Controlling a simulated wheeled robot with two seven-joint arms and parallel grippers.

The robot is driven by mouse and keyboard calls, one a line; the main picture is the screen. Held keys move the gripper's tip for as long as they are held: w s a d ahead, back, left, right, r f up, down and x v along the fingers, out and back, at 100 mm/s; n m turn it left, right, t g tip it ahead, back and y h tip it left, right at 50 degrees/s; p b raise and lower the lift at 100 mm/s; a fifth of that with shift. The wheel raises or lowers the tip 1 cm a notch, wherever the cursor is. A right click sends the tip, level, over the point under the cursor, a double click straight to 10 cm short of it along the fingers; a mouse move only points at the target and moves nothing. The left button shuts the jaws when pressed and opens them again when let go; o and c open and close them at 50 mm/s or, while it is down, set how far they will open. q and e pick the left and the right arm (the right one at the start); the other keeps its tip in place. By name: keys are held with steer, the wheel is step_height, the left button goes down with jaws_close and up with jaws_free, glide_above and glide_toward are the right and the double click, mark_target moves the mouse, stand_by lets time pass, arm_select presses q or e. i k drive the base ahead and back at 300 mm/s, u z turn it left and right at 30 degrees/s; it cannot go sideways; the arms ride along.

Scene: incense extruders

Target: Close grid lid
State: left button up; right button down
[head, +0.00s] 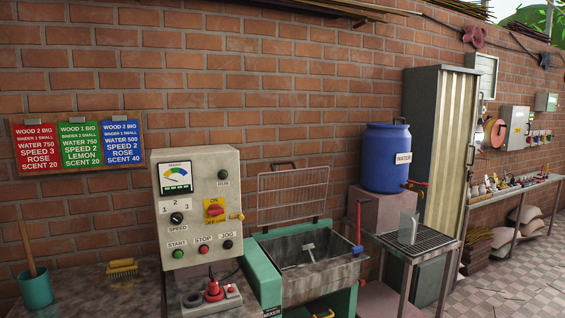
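The grid lid (293,196) is a thin wire frame standing raised and upright along the back edge of the mixer trough, against the brick wall. It has a small dark handle at its top edge. Below it the grey metal trough (318,283) is open, with a mixing paddle (309,250) showing inside. Neither of my grippers is in the head view.
The control box (198,210) stands left of the trough. A red lever with a blue end (357,248) rises at the trough's right side. A blue water barrel (386,160) and a grated stand (420,241) are to the right.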

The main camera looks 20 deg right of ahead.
mark_target(315, 217)
steer(key=z, duration=0.85)
steer(key=i, duration=2.25)
steer(key=u, duration=0.75)
steer(key=i, duration=0.2)
steer(key=u, duration=0.25)
